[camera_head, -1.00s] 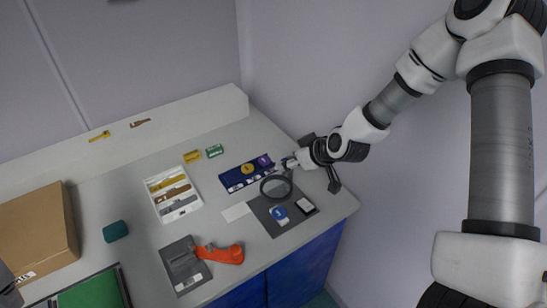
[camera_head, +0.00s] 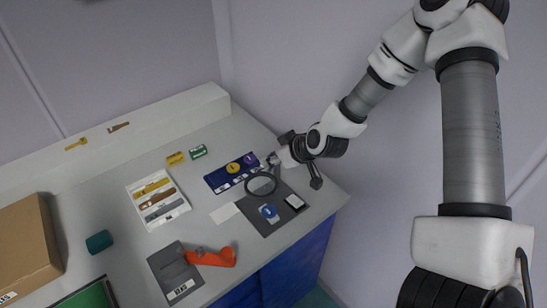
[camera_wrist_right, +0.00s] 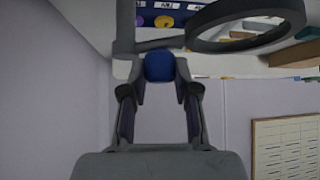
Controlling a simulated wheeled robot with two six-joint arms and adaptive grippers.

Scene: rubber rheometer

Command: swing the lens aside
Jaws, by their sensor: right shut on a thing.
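The lens is a dark ring (camera_head: 247,187) on an arm, over the upper part of a grey mat (camera_head: 252,219) at the right of the bench. In the right wrist view the ring (camera_wrist_right: 248,46) is at the upper right, joined to a grey bar (camera_wrist_right: 124,25). My right gripper (camera_head: 275,160) is at the ring's far right side. In the wrist view its fingers (camera_wrist_right: 160,72) are shut on a blue knob (camera_wrist_right: 159,65) just below the bar. My left gripper is not in view.
A dark blue strip (camera_head: 218,179) with yellow and purple discs lies behind the ring. A blue-marked piece (camera_head: 268,211) and a white-faced square (camera_head: 294,202) lie on the mat. A white tray (camera_head: 139,201), an orange tool (camera_head: 217,258) and a cardboard box (camera_head: 25,245) are further left.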

